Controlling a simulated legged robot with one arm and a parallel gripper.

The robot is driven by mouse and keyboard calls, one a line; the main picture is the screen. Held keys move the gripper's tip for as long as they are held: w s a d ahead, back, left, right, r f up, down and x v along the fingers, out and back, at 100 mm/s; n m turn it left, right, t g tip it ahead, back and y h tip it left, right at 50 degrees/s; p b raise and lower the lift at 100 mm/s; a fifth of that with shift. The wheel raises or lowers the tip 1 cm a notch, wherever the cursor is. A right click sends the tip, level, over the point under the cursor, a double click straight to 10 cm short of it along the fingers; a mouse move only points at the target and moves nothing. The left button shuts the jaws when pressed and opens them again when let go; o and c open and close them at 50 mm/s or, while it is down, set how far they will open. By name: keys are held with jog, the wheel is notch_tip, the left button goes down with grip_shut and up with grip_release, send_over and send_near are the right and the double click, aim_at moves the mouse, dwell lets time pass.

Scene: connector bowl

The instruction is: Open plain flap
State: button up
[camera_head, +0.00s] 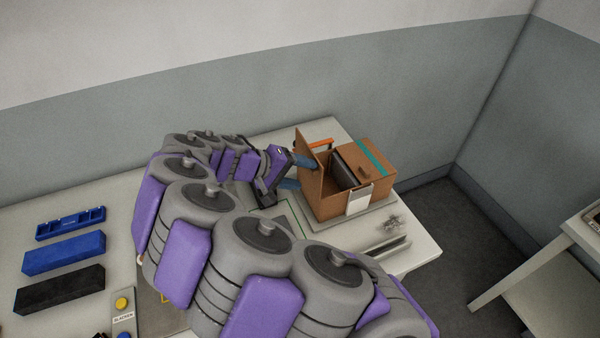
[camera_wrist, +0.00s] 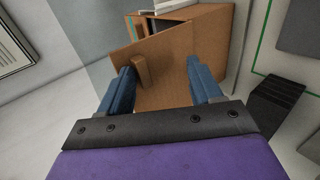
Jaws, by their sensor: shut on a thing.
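A brown cardboard box (camera_head: 333,205) stands on a grey board at the table's far right part. Its plain flap (camera_head: 309,152) stands up on the left side, tilted. The other flap (camera_head: 364,153) carries teal tape and lies across the right part of the top. My gripper (camera_head: 303,173) is at the plain flap's left face. A small brown tab (camera_wrist: 144,72) is beside the left finger. The exact contact is partly hidden.
A dark item (camera_head: 347,168) sits in the box opening, and a white card (camera_head: 360,200) is at its front. Blue and black blocks (camera_head: 63,252) lie at the left. A metal rail (camera_head: 385,247) lies near the right edge.

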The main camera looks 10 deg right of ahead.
jog(key=shift+d+f, duration=0.25)
jog(key=shift+d, duration=0.15)
jog(key=p+v, duration=0.3)
jog(key=v, duration=1.4)
jog(key=shift+a+r, duration=0.2)
jog(key=shift+r, duration=0.15)
jog(key=shift+d, duration=0.15)
jog(key=s+d+r+m+g+y, duration=0.25)
jog(key=s+d, duration=0.25)
jog(key=d, duration=0.4)
jog(key=s+d+r+m+g+y, duration=0.1)
jog(key=s+d+r+m+y, duration=0.15)
jog(key=s+d, duration=0.55)
jog(key=s+f+n+y, duration=0.1)
jog(key=s+f+y, duration=0.2)
jog(key=s, duration=0.5)
jog(key=s+f+n+y, duration=0.1)
jog(key=s+f+y, duration=0.1)
jog(key=s+f, duration=0.3)
jog(key=s, duration=0.4)
jog(key=shift+s+a+n+y, duration=0.2)
jog(key=shift+s+n+y, duration=0.1)
jog(key=shift+n+y, duration=0.1)
